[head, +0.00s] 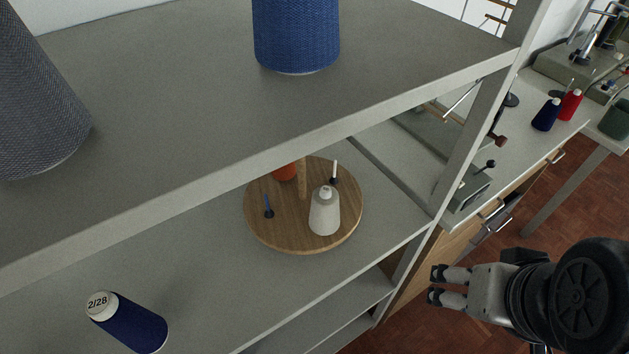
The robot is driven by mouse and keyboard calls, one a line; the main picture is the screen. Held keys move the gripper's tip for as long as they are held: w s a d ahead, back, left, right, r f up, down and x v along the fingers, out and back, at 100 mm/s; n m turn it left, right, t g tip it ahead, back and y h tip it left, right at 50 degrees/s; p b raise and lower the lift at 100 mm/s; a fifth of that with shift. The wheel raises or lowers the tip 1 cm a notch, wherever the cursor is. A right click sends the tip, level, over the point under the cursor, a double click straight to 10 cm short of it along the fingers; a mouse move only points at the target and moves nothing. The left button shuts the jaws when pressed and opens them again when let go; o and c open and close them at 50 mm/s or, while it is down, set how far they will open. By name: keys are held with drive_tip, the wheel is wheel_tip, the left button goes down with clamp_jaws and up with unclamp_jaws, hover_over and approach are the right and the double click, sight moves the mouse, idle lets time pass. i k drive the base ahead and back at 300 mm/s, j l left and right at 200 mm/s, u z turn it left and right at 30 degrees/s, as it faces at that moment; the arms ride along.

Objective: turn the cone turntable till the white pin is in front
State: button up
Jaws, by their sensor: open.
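The cone turntable (285,238) is a round wooden disc on the lower shelf, with a wooden post (302,180) at its middle. The white pin (335,171) stands at the disc's back right, behind a pale grey cone (324,213). An orange-red cone (285,172) at the back is partly hidden by the upper shelf's edge. My gripper (434,284) is open and empty, right of the shelf unit, clear of the turntable. Its fingers point left.
The upper shelf (180,110) overhangs the disc's back and bears a blue cone (296,35) and a grey cone (38,100). A shelf upright (478,120) stands between disc and right-hand bench. The lower shelf (215,290) is bare before the disc.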

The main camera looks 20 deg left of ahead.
sight(276, 211)
drive_tip(key=k+l, duration=0.6)
drive_tip(key=k, duration=0.25)
